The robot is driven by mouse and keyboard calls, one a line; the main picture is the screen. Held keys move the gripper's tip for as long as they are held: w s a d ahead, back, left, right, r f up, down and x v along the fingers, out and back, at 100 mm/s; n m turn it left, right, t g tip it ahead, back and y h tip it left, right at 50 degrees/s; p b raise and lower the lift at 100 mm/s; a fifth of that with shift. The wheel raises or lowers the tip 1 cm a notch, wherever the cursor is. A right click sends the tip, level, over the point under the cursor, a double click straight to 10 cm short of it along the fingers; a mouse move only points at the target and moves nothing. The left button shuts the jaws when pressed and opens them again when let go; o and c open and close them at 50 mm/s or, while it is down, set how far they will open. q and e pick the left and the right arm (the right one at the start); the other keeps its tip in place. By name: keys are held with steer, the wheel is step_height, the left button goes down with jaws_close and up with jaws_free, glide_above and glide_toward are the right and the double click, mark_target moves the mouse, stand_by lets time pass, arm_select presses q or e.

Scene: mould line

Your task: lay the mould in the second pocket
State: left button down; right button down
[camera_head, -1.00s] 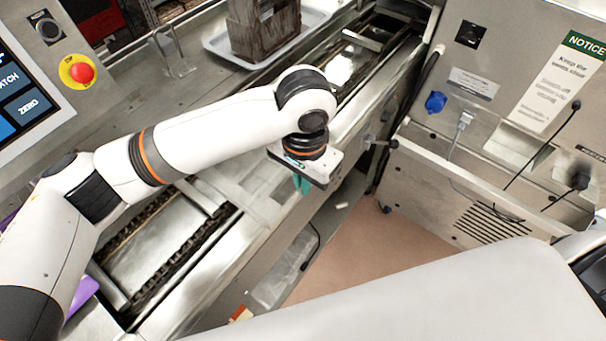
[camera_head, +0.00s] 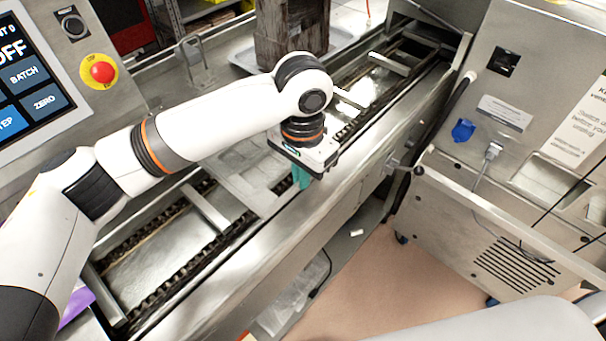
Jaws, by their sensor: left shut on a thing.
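My left gripper (camera_head: 303,168) hangs from the white arm over the near side rail of the chain conveyor (camera_head: 240,285). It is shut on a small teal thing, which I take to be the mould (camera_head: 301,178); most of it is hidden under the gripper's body. The conveyor has crossbars that divide it into pockets. One pocket (camera_head: 165,260) with a bare metal floor lies at the lower left. Another bare pocket (camera_head: 362,84) lies beyond the gripper, partly hidden by the arm. Which one counts as second I cannot tell. My right gripper is out of view.
A control panel with a red stop button (camera_head: 101,72) stands at the left. A dark block-like object (camera_head: 290,30) stands on a pale tray (camera_head: 243,62) behind the conveyor. A steel cabinet (camera_head: 520,130) with a projecting bar stands at the right.

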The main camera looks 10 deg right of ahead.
arm_select(q)
steer(key=shift+f, duration=0.85)
steer(key=shift+f+b, duration=1)
steer(key=shift+f, duration=2.05)
steer(key=c, duration=1.5)
jaws_free()
steer(key=shift+s, duration=0.1)
steer(key=shift+r, duration=0.1)
